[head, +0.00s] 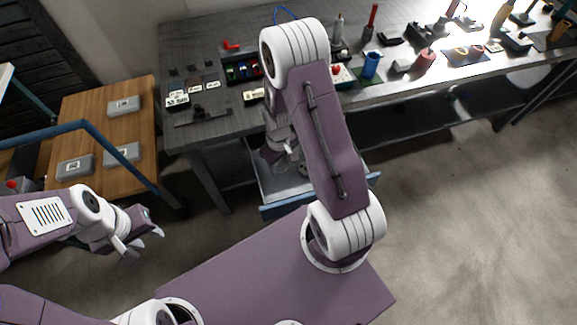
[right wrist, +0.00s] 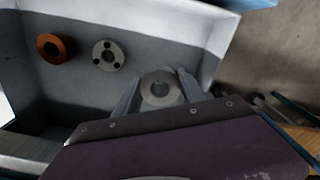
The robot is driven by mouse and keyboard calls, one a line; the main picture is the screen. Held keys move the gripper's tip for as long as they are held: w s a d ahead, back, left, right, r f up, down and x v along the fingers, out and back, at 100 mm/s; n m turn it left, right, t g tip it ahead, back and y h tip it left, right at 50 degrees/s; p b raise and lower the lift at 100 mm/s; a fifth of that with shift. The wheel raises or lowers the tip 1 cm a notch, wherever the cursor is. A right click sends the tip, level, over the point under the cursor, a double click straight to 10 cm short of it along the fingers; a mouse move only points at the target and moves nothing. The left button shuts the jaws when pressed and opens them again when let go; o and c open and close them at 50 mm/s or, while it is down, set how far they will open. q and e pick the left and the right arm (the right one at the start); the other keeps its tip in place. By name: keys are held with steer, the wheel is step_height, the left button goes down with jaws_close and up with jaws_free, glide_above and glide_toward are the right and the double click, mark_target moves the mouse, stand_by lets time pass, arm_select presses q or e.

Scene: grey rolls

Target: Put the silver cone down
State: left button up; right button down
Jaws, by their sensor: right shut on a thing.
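In the head view my right gripper (head: 281,155) is partly hidden by my arm. My left gripper (head: 142,241) is open and empty, left of the drawer.
In the drawer lie an orange ring (right wrist: 56,48) and a silver disc with several holes (right wrist: 109,55), both left of the cone. The grey workbench (head: 205,125) above carries many small parts and tools. A wooden table (head: 85,115) with grey boxes stands at the left.

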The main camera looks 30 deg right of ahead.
mark_target(281, 178)
step_height(281, 178, down, 2)
steer(key=shift+d, duration=0.1)
step_height(281, 178, down, 3)
steer(key=shift+s+f+b, duration=0.1)
steer(key=shift+f+b, duration=0.1)
steer(key=shift+b, duration=0.15)
steer(key=shift+f, duration=0.4)
steer(key=shift+f, duration=0.1)
steer(key=c, duration=0.7)
jaws_free()
steer(key=shift+o, duration=0.2)
